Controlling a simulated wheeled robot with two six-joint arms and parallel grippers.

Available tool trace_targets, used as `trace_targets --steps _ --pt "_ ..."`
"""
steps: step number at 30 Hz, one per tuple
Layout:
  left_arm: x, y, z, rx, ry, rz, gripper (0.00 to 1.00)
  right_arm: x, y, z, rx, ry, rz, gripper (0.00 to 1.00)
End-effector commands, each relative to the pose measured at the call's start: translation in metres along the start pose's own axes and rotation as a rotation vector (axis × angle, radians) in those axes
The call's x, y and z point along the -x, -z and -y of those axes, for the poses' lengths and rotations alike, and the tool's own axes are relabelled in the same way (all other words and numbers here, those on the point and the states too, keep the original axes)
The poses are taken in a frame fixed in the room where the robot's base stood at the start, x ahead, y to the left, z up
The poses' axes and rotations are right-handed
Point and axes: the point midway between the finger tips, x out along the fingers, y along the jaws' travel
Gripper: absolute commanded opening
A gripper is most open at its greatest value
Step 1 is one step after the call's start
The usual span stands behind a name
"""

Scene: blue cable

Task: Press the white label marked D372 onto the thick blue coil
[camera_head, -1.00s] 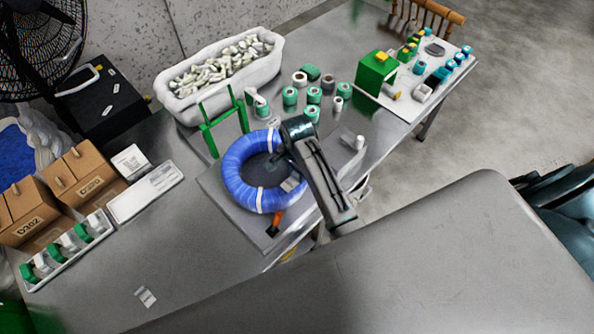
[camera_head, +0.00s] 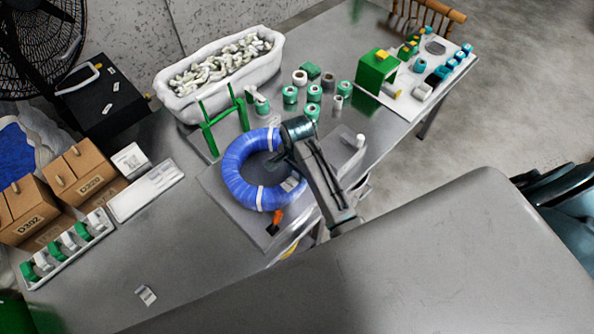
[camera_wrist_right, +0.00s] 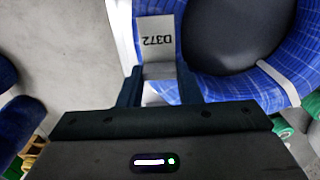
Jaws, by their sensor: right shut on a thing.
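The thick blue coil (camera_head: 240,178) lies flat on a grey board, bound with white bands; my right arm covers its right side in the head view. It also shows in the right wrist view (camera_wrist_right: 245,45). The white label marked D372 (camera_wrist_right: 158,45) is between the fingertips of my right gripper (camera_wrist_right: 160,88), which is shut on it. In the wrist view the label overlaps the coil's edge; I cannot tell whether it touches the coil. In the head view the label (camera_head: 290,184) shows beside my right arm. My left gripper is not in view.
A green stand (camera_head: 221,118) and several green and white rolls (camera_head: 312,96) are behind the coil. A white tub (camera_head: 220,75) stands at the back. Cardboard boxes (camera_head: 85,178) and a tray (camera_head: 65,250) are at left. The table's front left is mostly clear.

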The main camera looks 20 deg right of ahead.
Motion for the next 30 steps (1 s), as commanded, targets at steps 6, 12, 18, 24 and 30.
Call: trace_targets --steps 6,12,18,24,30 --pt "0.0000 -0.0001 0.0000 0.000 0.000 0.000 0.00 -0.0011 0.0000 -0.0001 0.000 0.000 0.000 0.11" --pt "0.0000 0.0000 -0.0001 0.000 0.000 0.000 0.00 -0.0016 0.0000 -0.0002 0.000 -0.001 0.000 0.11" --pt "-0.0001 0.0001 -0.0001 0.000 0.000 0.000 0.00 -0.0025 -0.0001 -0.0004 0.000 -0.001 0.000 0.11" --pt "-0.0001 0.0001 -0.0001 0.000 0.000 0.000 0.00 -0.0029 -0.0002 -0.0006 0.000 -0.002 0.001 0.39" --pt "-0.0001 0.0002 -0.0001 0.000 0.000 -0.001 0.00 -0.0024 -0.0001 -0.0003 0.000 -0.001 0.000 0.39"
